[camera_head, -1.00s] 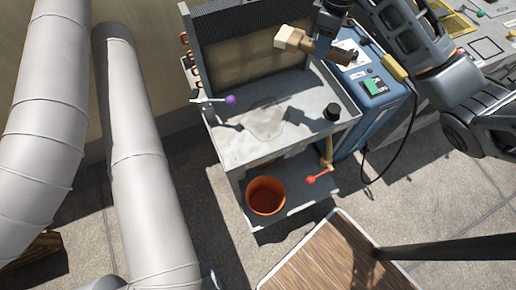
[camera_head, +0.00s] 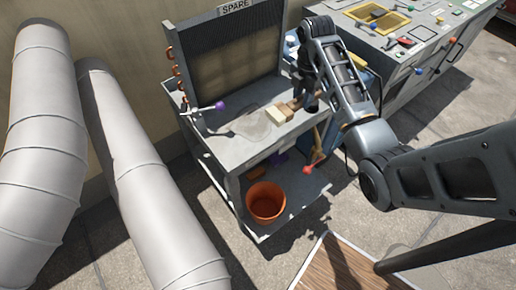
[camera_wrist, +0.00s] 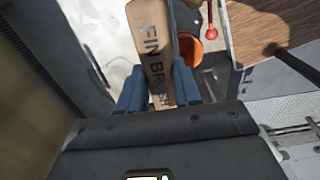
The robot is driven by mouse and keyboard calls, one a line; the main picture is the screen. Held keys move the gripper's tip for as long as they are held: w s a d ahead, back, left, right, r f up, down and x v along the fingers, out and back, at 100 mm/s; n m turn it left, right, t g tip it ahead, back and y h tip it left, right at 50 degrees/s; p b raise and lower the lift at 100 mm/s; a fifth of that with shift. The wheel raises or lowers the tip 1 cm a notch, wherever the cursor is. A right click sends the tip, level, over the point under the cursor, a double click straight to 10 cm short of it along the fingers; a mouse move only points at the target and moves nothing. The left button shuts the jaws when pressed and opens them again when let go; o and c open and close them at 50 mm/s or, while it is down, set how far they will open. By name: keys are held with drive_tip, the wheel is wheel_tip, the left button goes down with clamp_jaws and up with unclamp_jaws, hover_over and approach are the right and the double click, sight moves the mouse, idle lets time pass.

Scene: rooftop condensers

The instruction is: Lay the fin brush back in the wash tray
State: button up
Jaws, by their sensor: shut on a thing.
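The fin brush (camera_head: 279,113) has a pale block head and a brown wooden handle. In the wrist view its handle (camera_wrist: 148,40), lettered FIN BRUSH, runs between my fingers. My gripper (camera_wrist: 157,88) is shut on this handle; in the head view the gripper (camera_head: 303,103) is partly hidden by my arm. The wash tray (camera_head: 222,147) is the grey, wet-looking top of a stand. The brush shows over its right part, head pointing left. I cannot tell whether the brush touches the tray floor.
A finned panel marked SPARE (camera_head: 228,50) stands along the tray's back. A purple-knobbed valve (camera_head: 219,106) is at its left. An orange bucket (camera_head: 266,202) and a red-tipped lever (camera_head: 308,168) are lower down. Large pipes (camera_head: 150,180) fill the left. A control bench (camera_head: 420,40) stands at right.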

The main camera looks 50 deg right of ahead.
sight(268, 110)
drive_tip(key=w+a+f, duration=0.1)
drive_tip(key=a+f, duration=0.1)
drive_tip(key=a, duration=0.1)
drive_tip(key=w+a+f+p, duration=0.1)
drive_tip(key=w+a+f, duration=0.1)
drive_tip(key=a, duration=0.1)
drive_tip(key=w+a+f, duration=0.2)
drive_tip(key=a+f, duration=0.1)
drive_tip(key=a, duration=0.1)
drive_tip(key=shift+w+a+f, duration=0.1)
drive_tip(key=shift+w, duration=0.15)
drive_tip(key=shift+f, duration=2.05)
drive_tip(key=shift+f, duration=0.1)
drive_tip(key=o, duration=1.1)
drive_tip(key=shift+c, duration=0.2)
wheel_tip(268, 110, up, 12)
drive_tip(key=shift+r+p, duration=0.15)
drive_tip(key=shift+p, duration=0.2)
